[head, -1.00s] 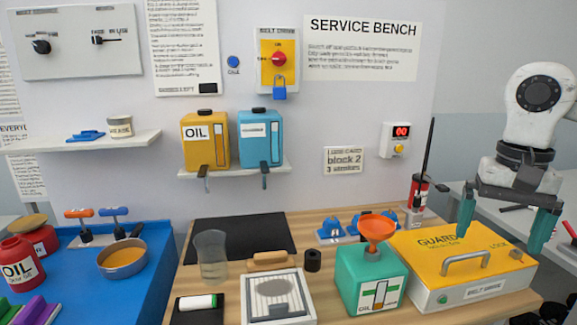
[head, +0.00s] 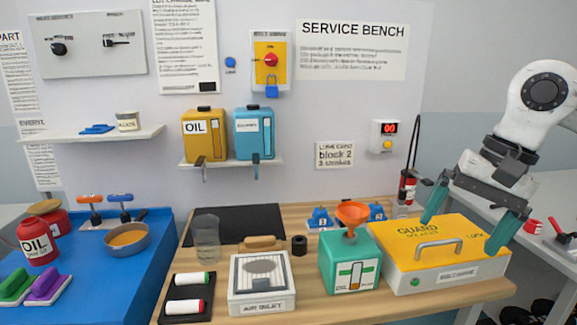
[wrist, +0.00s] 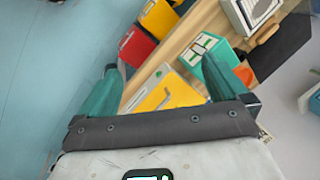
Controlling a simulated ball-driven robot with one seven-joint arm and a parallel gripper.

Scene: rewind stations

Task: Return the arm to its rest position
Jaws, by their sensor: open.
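My arm with its white wrist (head: 540,95) hangs at the right of the head view. My gripper (head: 465,230) is open, its two teal fingers apart with nothing between them. It hovers above and in front of the yellow guard box (head: 420,232) with its grey handle, at the right end of the wooden bench. The wrist view also shows the open gripper (wrist: 160,85), with the yellow guard lid (wrist: 160,95) seen beyond the fingers. I cannot tell whether either finger touches the box.
A green oil can (head: 350,265) with an orange funnel stands just left of the box. A black-and-red bottle (head: 407,188) with a tall thin rod stands behind it. A grey side table (head: 545,200) lies at the right. The wall (head: 380,110) is behind the bench.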

